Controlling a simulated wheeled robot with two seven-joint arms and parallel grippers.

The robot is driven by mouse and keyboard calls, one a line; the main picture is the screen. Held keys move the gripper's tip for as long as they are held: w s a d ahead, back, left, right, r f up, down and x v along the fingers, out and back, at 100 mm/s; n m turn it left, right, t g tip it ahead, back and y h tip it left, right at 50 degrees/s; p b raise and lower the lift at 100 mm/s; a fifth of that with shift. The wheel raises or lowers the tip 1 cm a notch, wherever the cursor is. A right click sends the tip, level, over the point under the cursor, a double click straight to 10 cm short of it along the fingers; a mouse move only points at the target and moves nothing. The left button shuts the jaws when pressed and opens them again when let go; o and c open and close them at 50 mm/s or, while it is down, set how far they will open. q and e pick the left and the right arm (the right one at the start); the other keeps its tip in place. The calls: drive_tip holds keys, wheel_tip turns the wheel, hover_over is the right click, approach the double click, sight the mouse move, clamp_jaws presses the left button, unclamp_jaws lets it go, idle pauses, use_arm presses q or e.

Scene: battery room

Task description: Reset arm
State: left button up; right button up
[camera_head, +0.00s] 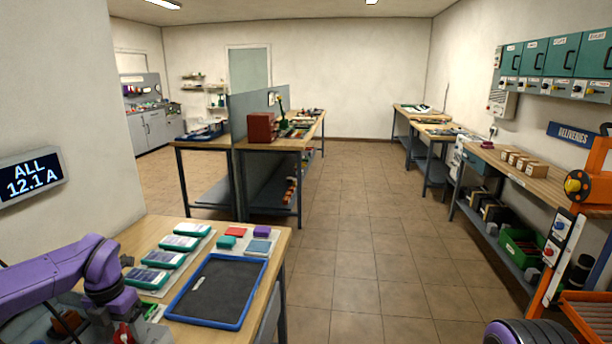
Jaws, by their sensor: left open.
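My left arm comes in from the left edge, purple and bent down at the wrist. My left gripper (126,328) is open at the lower left, by the near left part of a wooden bench (215,232). The wrist and the picture's bottom edge partly hide it. I see nothing held in it. My right gripper is not in view.
On the bench lie a blue-rimmed dark tray (218,290), a row of several teal-and-white packs (163,259) and small coloured blocks (237,232). A wall display (30,178) reads "ALL 12.1 A". An orange-framed cart (560,270) stands right. The tiled floor between is clear.

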sight(123, 329)
use_arm(q)
drive_tip(key=shift+r+p, duration=0.15)
drive_tip(key=shift+p, duration=0.15)
wheel_tip(123, 329, up, 10)
drive_tip(key=m+b, duration=0.1)
wheel_tip(123, 329, down, 10)
drive_tip(key=shift+a+r+p, duration=0.1)
drive_tip(key=shift+r+p, duration=0.15)
drive_tip(key=shift+p, duration=0.35)
drive_tip(key=shift+f+n+b, duration=0.4)
drive_tip(key=shift+f+b, duration=0.35)
drive_tip(key=shift+f, duration=0.1)
drive_tip(key=n+b, duration=0.9)
drive_tip(key=n, duration=0.3)
drive_tip(key=shift+r+n, duration=0.15)
drive_tip(key=shift+n, duration=0.15)
drive_tip(key=n+b, duration=0.2)
drive_tip(key=n, duration=0.3)
drive_tip(key=shift+r, duration=0.1)
wheel_tip(123, 329, up, 10)
drive_tip(key=shift+f+p, duration=0.15)
drive_tip(key=shift+p, duration=0.2)
